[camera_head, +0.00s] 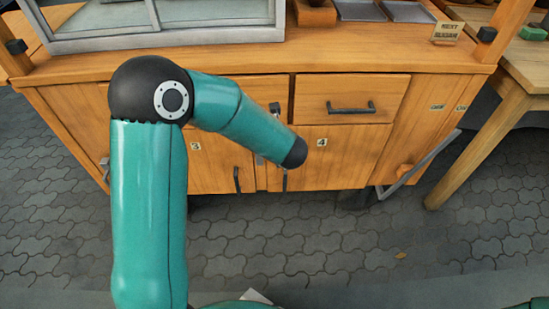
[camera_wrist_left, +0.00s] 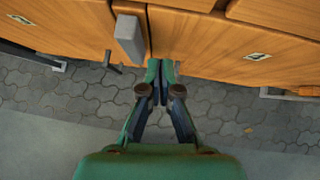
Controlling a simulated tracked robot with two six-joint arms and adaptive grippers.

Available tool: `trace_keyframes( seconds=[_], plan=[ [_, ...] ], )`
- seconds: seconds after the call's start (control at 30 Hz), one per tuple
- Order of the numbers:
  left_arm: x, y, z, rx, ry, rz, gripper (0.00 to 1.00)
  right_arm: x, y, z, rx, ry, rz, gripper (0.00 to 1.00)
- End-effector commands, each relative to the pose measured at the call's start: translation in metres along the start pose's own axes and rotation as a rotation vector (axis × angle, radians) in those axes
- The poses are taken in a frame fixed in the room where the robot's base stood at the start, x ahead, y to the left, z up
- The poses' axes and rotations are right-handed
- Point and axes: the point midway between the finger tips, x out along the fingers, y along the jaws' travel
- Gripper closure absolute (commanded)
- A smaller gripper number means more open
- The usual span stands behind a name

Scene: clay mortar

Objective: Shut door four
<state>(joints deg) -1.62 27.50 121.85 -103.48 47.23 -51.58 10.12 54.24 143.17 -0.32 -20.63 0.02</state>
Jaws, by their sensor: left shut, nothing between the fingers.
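Door four (camera_head: 350,160), a wooden cabinet door with a "4" label, is under the upper right drawer in the head view. It looks flush or nearly so; I cannot tell whether a small gap remains. Its label side also shows at right in the wrist view (camera_wrist_left: 225,52). Its dark upright handle (camera_head: 285,180) is partly behind my left arm. My left gripper (camera_wrist_left: 161,66) is shut and empty in the wrist view, at the lower edge of the cabinet front near the seam between the doors. In the head view my arm hides it. My right gripper is not in view.
Door three (camera_head: 215,168) is left of door four, with its own handle (camera_head: 237,180). A drawer (camera_head: 385,88) with a dark handle sits above door four. A wooden table (camera_head: 520,75) stands at right. Paved floor in front is clear.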

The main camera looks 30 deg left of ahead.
Motion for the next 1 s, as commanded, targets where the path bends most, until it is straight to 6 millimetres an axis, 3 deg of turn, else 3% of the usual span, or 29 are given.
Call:
trace_keyframes(
  seconds=[0.67,0.93,1.0],
  plan=[
    [0.004,-0.002,0.003,0.018,0.000,-0.020,1.00,0.003,0.001,0.000,0.000,0.000,0.000,1.00],
    [-0.018,-0.009,-0.023,0.028,-0.001,-0.030,1.00,0.016,0.006,0.000,0.000,0.000,0.000,1.00],
    [-0.039,-0.008,-0.016,0.026,-0.003,-0.032,1.00,0.005,0.002,0.000,0.000,-0.001,0.000,1.00]
  ],
)
